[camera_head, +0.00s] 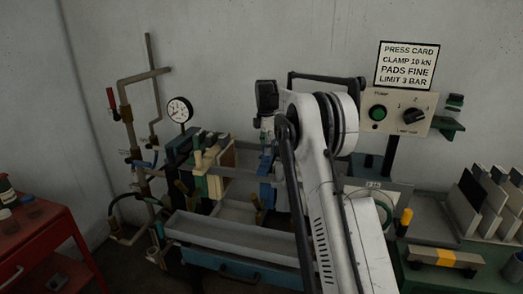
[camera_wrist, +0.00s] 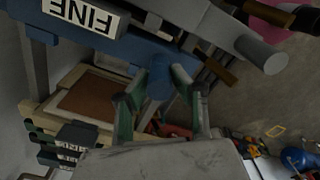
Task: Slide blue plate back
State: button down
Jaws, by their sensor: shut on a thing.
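The blue plate (camera_wrist: 158,85) is between the fingers of my gripper (camera_wrist: 160,76) in the wrist view, and the gripper is shut on it. In the head view the blue plate (camera_head: 266,188) stands upright in the press, right of the cream plates, partly hidden by my arm. The fingers cannot be made out clearly in the head view.
Cream plates (camera_head: 223,158) and dark end plates (camera_head: 178,150) stand left of the blue plate on the rails. A grey trough (camera_head: 225,233) runs in front. A control box (camera_head: 397,111) is at right, a red cart (camera_head: 38,235) at left, and pipework with a gauge (camera_head: 179,109) behind.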

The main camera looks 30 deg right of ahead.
jog(key=c, duration=1.5)
grip_release()
jog(key=shift+r, duration=0.1)
notch_tip(320, 180, up, 12)
jog(key=shift+f, duration=0.1)
jog(key=shift+a, duration=0.1)
